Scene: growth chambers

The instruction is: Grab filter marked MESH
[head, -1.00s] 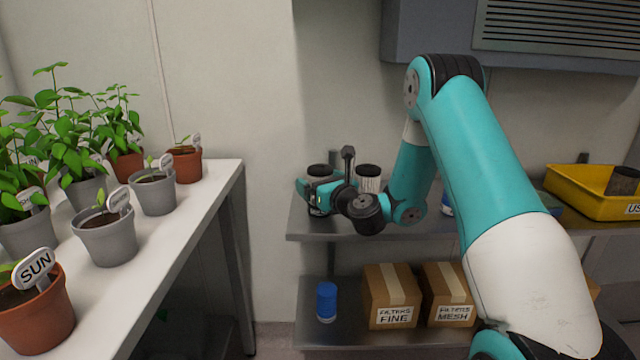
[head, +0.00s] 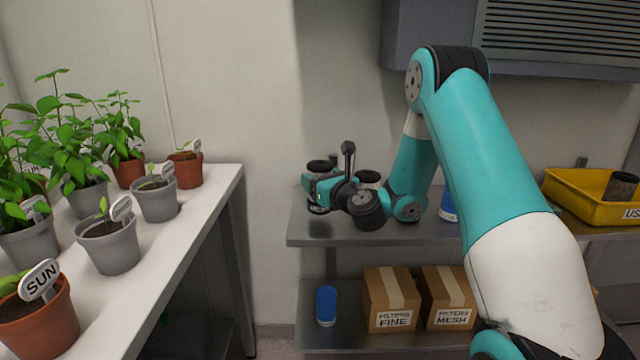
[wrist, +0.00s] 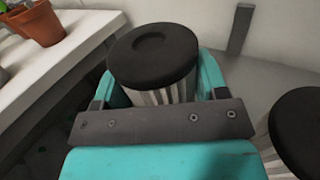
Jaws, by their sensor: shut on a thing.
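My gripper (head: 320,190) is shut on a filter above the left end of the upper shelf. This held filter (wrist: 155,65) is a white pleated cylinder with a black cap, upright between the teal fingers in the wrist view. In the head view its black cap (head: 322,165) shows above my gripper, and its dark bottom rim shows just below. A second black-capped filter (wrist: 297,130) stands to the right in the wrist view, and it shows partly behind my wrist in the head view (head: 369,177). No MESH marking is readable on either filter.
Boxes labelled FILTERS FINE (head: 391,300) and FILTERS MESH (head: 448,298) sit on the lower shelf beside a blue cylinder (head: 326,306). A yellow bin (head: 590,205) is on the upper shelf at right. A white bench (head: 205,200) with potted plants stands left.

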